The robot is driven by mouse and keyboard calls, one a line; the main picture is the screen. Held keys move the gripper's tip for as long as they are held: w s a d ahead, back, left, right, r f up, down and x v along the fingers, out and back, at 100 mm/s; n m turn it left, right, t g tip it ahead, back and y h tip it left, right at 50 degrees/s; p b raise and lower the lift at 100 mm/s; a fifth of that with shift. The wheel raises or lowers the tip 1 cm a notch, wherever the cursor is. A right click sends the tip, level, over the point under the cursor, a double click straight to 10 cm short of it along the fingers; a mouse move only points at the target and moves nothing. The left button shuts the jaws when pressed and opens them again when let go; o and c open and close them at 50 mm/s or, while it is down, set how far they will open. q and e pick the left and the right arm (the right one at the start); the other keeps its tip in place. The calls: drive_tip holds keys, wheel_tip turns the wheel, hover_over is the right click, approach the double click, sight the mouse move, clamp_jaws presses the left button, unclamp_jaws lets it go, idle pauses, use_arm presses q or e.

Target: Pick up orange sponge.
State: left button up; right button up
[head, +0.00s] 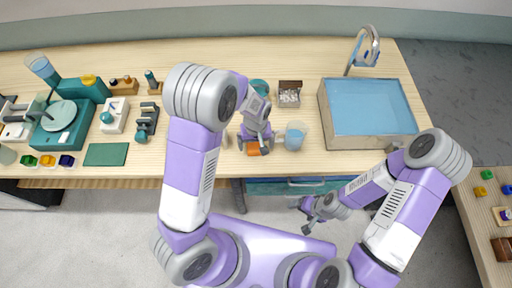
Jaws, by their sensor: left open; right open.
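The orange sponge (254,152) lies on the wooden table near its front edge, partly hidden under my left gripper. My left gripper (257,146) is open and points down over the sponge; whether the fingers touch it cannot be told. My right gripper (305,217) is open and empty, in front of the table's drawer and below the table top.
A light blue cup (294,136) stands just right of the sponge. A sink (325,110) with blue water and a tap (375,40) is further right. A green mat (106,154) and lab apparatus (60,125) occupy the left. A small tray (289,86) stands behind.

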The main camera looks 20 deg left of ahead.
sight(256, 147)
use_arm(q)
wheel_tip(256, 147, down, 4)
drive_tip(key=shift+r, duration=0.2)
drive_tip(key=shift+c, duration=0.3)
drive_tip(key=shift+w, duration=0.1)
drive_tip(key=c, duration=1)
drive_tip(key=shift+r, duration=0.15)
wheel_tip(256, 147, up, 10)
drive_tip(key=shift+f+p, duration=0.1)
drive_tip(key=shift+p, duration=0.45)
